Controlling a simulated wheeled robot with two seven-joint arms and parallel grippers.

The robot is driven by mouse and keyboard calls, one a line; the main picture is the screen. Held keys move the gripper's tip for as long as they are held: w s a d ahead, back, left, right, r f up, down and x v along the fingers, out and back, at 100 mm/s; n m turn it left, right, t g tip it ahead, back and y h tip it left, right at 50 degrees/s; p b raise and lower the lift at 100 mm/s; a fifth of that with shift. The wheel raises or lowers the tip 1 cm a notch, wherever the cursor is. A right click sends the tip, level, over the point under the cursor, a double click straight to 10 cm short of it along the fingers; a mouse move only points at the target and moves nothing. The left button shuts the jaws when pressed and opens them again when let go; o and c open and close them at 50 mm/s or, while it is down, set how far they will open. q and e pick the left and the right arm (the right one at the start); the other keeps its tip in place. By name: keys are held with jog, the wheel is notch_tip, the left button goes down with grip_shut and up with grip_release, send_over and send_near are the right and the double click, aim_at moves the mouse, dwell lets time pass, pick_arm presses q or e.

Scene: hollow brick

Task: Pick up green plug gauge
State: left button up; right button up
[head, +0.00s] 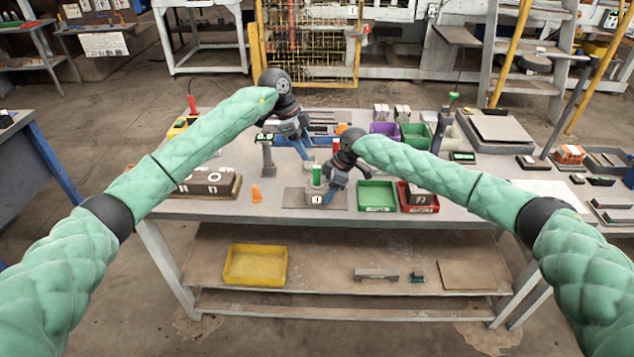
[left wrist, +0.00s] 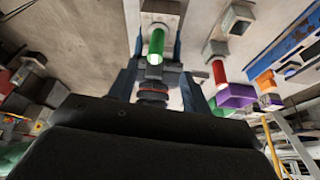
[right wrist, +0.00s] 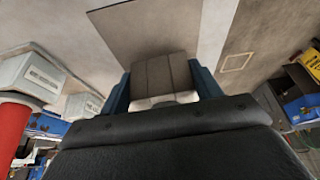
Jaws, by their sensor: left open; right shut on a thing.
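The green plug gauge (head: 316,176) shows as an upright green cylinder near the front middle of the table, just above a small grey block (head: 316,197) with a white label. In the left wrist view the green plug gauge (left wrist: 156,45) lies in line with the gap between the fingers. My left gripper (head: 304,152) is open, higher and farther back; I see no contact with the gauge. My right gripper (head: 328,194) is low at the front and shut on a grey block, which shows between its fingers in the right wrist view (right wrist: 165,75).
A red cylinder (left wrist: 219,72) stands beside a purple bin in the left wrist view. In the head view, a green tray (head: 377,196) and a red tray (head: 416,199) lie right of my right gripper.

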aim_at(314, 166)
pick_arm(q)
jog(key=shift+s+x, duration=0.2)
jog(key=shift+x, duration=1.75)
jog(key=shift+s+x, duration=0.15)
jog(key=shift+x, duration=1.8)
grip_shut()
